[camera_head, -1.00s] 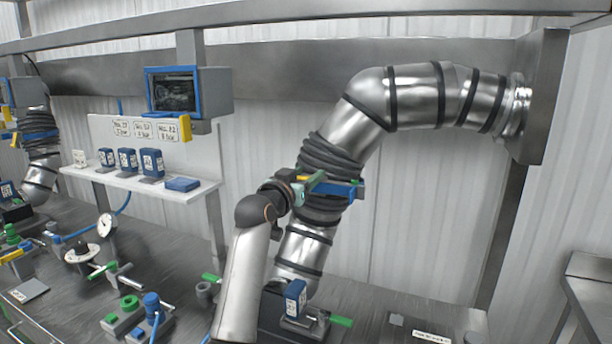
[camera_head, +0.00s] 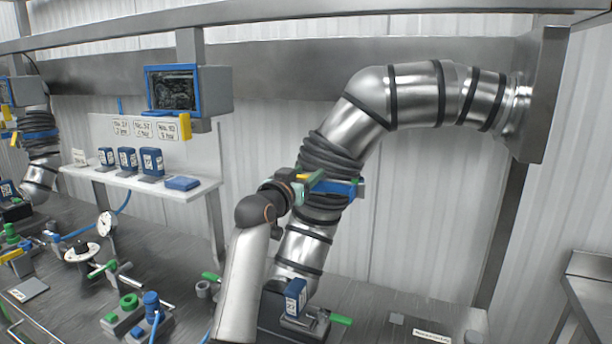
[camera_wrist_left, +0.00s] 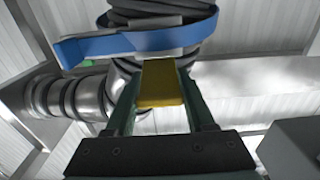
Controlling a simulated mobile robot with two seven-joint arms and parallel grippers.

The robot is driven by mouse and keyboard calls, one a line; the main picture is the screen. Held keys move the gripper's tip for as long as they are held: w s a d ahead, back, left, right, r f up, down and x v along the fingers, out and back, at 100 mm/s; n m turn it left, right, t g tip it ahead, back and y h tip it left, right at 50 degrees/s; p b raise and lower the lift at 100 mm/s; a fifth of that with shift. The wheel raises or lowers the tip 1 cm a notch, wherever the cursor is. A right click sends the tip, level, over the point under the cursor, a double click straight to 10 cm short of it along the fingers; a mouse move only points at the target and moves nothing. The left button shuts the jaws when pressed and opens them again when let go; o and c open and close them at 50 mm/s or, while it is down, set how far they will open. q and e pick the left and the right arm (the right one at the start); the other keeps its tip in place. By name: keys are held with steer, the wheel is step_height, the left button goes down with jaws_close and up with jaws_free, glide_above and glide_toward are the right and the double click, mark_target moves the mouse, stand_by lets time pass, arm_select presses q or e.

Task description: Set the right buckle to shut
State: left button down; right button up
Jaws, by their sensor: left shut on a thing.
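The right buckle shows as a yellow lever (camera_wrist_left: 160,85) in the left wrist view, at a blue band (camera_wrist_left: 135,40) around the black ribbed sleeve (camera_wrist_left: 150,8). In the head view the blue band (camera_head: 338,189) circles the sleeve of the right steel pipe. My left gripper (camera_head: 307,182) reaches up to the left side of this band. In the left wrist view its two dark green fingers (camera_wrist_left: 161,95) are shut on the yellow lever, one on each side. The band's end stands out from the sleeve at the left. My right gripper is not in view.
A second pipe with a blue band (camera_head: 40,134) stands at the far left. A blue-framed screen (camera_head: 175,90) and a white shelf (camera_head: 140,184) with blue boxes are left of my arm. A blue box (camera_head: 296,296) stands on the bench below the right pipe.

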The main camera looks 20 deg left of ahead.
arm_select(q)
steer(key=t+b, duration=0.2)
steer(key=b, duration=0.2)
steer(key=f+t+b, duration=0.1)
steer(key=t+b, duration=0.1)
steer(key=b, duration=0.3)
steer(key=f+t+b, duration=0.1)
steer(key=t+b, duration=0.1)
steer(key=b, duration=0.3)
steer(key=shift+s+f+t, duration=0.2)
steer(key=shift+t, duration=0.2)
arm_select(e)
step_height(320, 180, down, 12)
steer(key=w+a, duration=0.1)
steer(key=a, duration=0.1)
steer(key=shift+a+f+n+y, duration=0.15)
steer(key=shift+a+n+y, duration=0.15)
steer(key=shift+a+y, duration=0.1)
arm_select(q)
steer(key=shift+c, duration=1.2)
jaws_free()
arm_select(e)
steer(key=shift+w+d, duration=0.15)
